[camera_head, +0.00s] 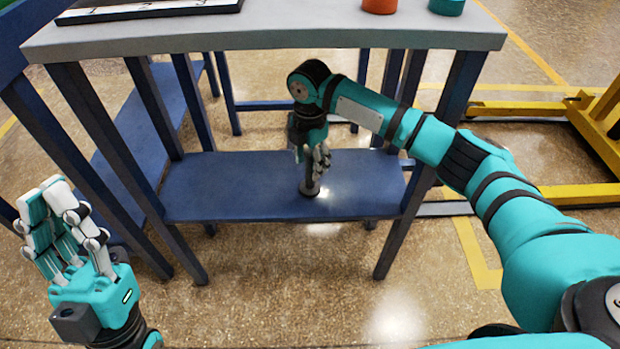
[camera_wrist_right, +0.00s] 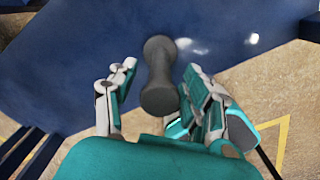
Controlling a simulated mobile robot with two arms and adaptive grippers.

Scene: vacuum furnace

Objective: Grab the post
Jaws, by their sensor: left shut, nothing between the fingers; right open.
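The post (camera_head: 309,188) is a dark grey, spool-shaped piece with wider ends, standing on the blue lower shelf (camera_head: 240,185). In the right wrist view the post (camera_wrist_right: 159,75) lies between the two sides of my right gripper, with a gap on each side. In the head view my right gripper (camera_head: 316,163) reaches down under the tabletop to the post and hides its upper part. It is open. My left gripper (camera_head: 62,215) is shut and empty at the far left, away from the table, with its fingers pointing up.
The grey tabletop (camera_head: 270,30) overhangs the shelf, and blue legs (camera_head: 440,150) stand around it. An orange cylinder (camera_head: 379,5) and a teal cylinder (camera_head: 446,5) stand on top, near a numbered board (camera_head: 150,8). A yellow frame (camera_head: 530,108) stands at the right.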

